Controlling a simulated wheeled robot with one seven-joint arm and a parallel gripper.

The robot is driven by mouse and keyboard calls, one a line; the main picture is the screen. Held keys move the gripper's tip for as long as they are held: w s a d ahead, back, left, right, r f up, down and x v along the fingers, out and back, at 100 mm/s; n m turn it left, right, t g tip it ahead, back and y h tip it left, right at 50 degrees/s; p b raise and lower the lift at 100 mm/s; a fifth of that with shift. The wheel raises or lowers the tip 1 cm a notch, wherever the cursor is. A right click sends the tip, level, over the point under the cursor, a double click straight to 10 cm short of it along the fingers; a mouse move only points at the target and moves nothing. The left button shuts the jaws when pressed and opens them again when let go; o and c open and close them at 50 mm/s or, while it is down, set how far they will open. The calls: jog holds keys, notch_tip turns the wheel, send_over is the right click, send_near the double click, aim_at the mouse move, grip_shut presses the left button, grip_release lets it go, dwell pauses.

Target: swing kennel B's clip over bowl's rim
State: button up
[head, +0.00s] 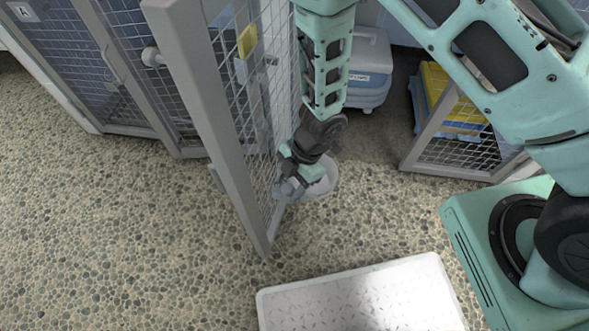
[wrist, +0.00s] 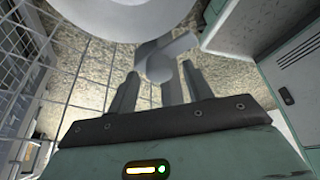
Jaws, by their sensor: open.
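The pale grey bowl (head: 325,181) is beside the lower part of an open mesh door (head: 188,110), partly hidden behind my gripper (head: 290,188). In the wrist view the bowl (wrist: 85,18) fills the top, its curved rim close to the clip. The grey clip (wrist: 160,68) has a round hub and an arm reaching up and right near the rim. I cannot tell whether that arm lies over the rim. My gripper (wrist: 160,92) is open, its fingers apart on either side of the clip's lower part. No letter B is readable.
A kennel marked A (head: 90,60) stands at the left. A yellow tag (head: 247,41) hangs on the open door. A grey and blue carrier (head: 368,65) stands behind my arm. Another mesh panel (head: 460,155) is at the right. A white patterned tray (head: 360,298) lies in front. Floor at left is clear.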

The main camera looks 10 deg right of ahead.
jog(key=p+v, duration=0.8)
jog(key=v, duration=0.9)
jog(key=shift+r, duration=0.1)
